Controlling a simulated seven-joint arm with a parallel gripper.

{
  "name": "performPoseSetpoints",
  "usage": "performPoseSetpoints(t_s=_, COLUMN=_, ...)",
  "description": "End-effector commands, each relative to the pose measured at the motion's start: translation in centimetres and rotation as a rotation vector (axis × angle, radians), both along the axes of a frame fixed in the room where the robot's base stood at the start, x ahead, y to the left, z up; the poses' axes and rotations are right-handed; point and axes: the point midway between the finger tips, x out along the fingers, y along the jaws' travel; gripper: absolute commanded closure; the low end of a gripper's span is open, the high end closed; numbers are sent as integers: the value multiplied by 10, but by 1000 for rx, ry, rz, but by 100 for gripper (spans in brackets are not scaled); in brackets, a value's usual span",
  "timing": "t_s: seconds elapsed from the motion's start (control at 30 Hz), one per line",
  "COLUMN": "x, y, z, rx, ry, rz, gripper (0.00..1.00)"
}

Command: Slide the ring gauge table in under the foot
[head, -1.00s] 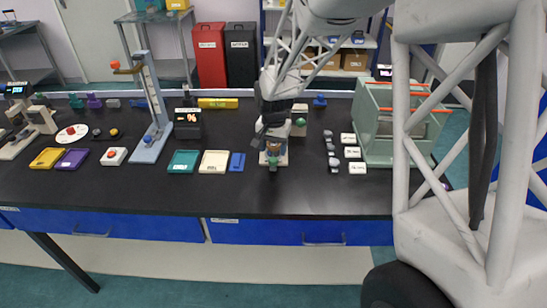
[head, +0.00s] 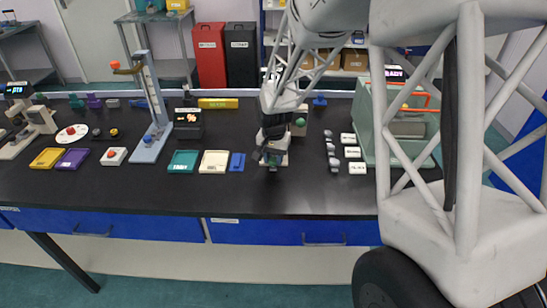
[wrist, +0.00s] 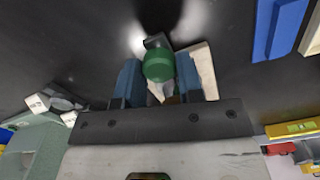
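My gripper (wrist: 158,62) points down at the bench in the wrist view, with its two blue fingers apart. A round green knob (wrist: 160,65) sits between the fingers, close to both. The frames do not show whether they press on it. A pale beige plate (wrist: 205,70) shows just behind the right finger. In the head view my gripper (head: 272,150) stands in front of a small beige gauge stand (head: 300,118) with a green part, and hides much of its base. The ring gauge table and the foot cannot be told apart here.
To the right are small grey pieces (head: 332,150), white labels (head: 355,152) and a pale green cabinet (head: 367,130). The bench front is clear.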

Motion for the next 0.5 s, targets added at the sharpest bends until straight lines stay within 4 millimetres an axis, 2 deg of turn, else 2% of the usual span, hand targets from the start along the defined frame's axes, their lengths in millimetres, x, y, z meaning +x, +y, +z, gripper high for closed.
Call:
performPoseSetpoints(t_s=0.03, x=0, y=0, z=0, rx=0, ry=0, rz=0, gripper=74)
performPoseSetpoints(t_s=0.2, x=0, y=0, z=0, rx=0, ry=0, rz=0, gripper=100)
performPoseSetpoints(t_s=0.37, x=1, y=0, z=0, rx=0, ry=0, rz=0, gripper=100)
performPoseSetpoints(t_s=0.5, x=12, y=0, z=0, rx=0, ry=0, rz=-1, gripper=100)
